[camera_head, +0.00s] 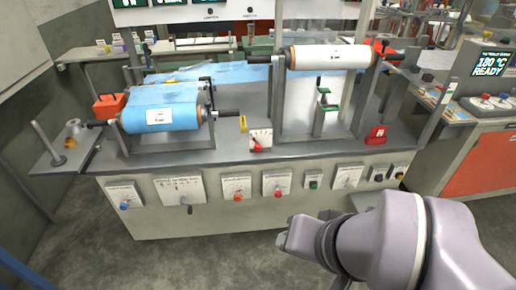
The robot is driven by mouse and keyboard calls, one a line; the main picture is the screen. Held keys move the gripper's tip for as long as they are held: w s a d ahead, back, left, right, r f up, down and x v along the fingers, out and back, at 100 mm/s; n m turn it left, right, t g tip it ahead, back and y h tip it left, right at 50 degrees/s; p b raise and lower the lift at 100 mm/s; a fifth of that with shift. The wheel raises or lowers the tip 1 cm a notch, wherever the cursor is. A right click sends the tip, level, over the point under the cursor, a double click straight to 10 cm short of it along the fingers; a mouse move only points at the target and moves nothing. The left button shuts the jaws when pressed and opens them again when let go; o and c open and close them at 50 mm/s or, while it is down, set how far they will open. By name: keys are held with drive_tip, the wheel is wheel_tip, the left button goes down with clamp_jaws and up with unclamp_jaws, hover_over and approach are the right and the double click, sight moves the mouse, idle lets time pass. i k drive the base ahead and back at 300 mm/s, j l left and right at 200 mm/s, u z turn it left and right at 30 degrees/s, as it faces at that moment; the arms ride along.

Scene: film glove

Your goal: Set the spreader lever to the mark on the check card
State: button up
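A small white scale plate (260,135) with a red lever (258,146) stands at the bench's front edge, near the middle. It looks like the spreader lever; its markings are too small to read. I cannot tell for certain which item is the check card. A small yellow tag (243,124) stands just left of the scale plate. My gripper (283,236) is low in front of the bench, below and right of the red lever and apart from it. Its fingers are seen from the side, so its opening cannot be told.
A blue roll (178,118) and a white roll (330,57) sit on frames on the grey bench (230,153). Dial plates (237,186) line the bench front. A red block (376,134) stands at the right edge. A machine (484,105) showing 180 °C READY is right. Floor in front is clear.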

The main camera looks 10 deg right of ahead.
sight(257, 148)
drive_tip(key=k+z, duration=0.15)
drive_tip(key=z, duration=0.6)
drive_tip(key=k+z, duration=0.15)
drive_tip(key=z, duration=0.6)
drive_tip(key=k+l+z, duration=0.1)
drive_tip(key=z, duration=0.65)
drive_tip(key=l+z, duration=0.25)
drive_tip(key=z, duration=0.5)
drive_tip(key=l+z, duration=0.25)
drive_tip(key=z, duration=0.5)
drive_tip(key=l+z, duration=0.25)
drive_tip(key=z, duration=0.5)
drive_tip(key=l+z, duration=0.15)
drive_tip(key=z, duration=0.6)
drive_tip(key=i+l+z, duration=0.1)
drive_tip(key=z, duration=0.65)
drive_tip(key=u, duration=5.95)
drive_tip(key=i+j, duration=0.2)
drive_tip(key=i, duration=0.3)
drive_tip(key=i+j, duration=0.25)
drive_tip(key=i, duration=0.25)
drive_tip(key=i+j, duration=0.2)
drive_tip(key=i, duration=0.3)
drive_tip(key=i+j, duration=0.25)
drive_tip(key=i, duration=0.25)
